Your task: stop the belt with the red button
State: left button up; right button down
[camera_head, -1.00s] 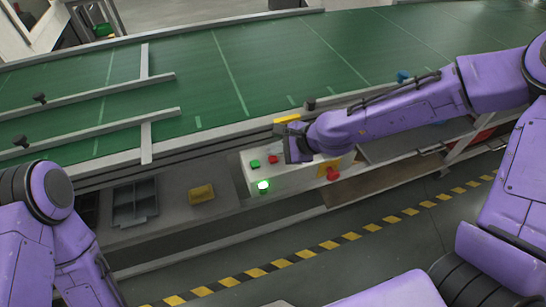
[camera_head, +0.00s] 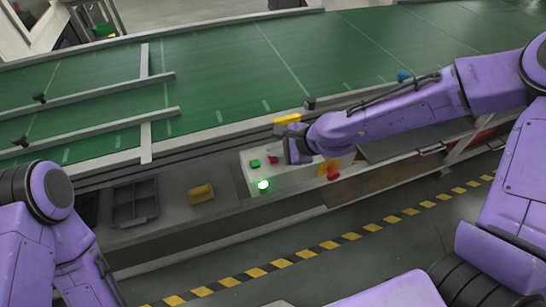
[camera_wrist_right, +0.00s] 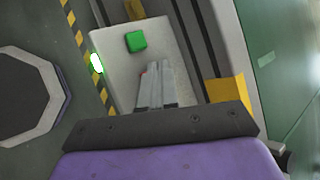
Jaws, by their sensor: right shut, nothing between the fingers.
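The control box (camera_head: 256,175) stands at the front side of the belt (camera_head: 220,75). On its top are a green button (camera_head: 255,163) and a red button (camera_head: 272,160), partly covered by my right gripper (camera_head: 287,156). The right gripper is shut and empty, with its tips at or just over the red button; contact cannot be told. In the right wrist view the shut fingers (camera_wrist_right: 155,84) hide nearly all of the red button, leaving a thin red sliver. The green button (camera_wrist_right: 136,41) lies beyond them. A green lamp (camera_head: 263,185) on the box front is lit. My left gripper is out of view.
A red mushroom knob (camera_head: 333,174) on a yellow plate sits right of the box, below my right forearm. A yellow block (camera_head: 201,193) and a grey divided tray (camera_head: 135,203) lie to the left. Metal guide rails (camera_head: 90,133) cross the belt's left part.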

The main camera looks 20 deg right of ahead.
aim_at(276, 160)
jog(key=shift+f, duration=0.6)
dwell(0.5)
dwell(0.3)
jog(key=shift+r+p, duration=0.75)
jog(key=shift+r, duration=0.15)
notch_tip(276, 160, up, 5)
jog(key=p, duration=0.5)
jog(key=shift+r, duration=0.1)
dwell(0.4)
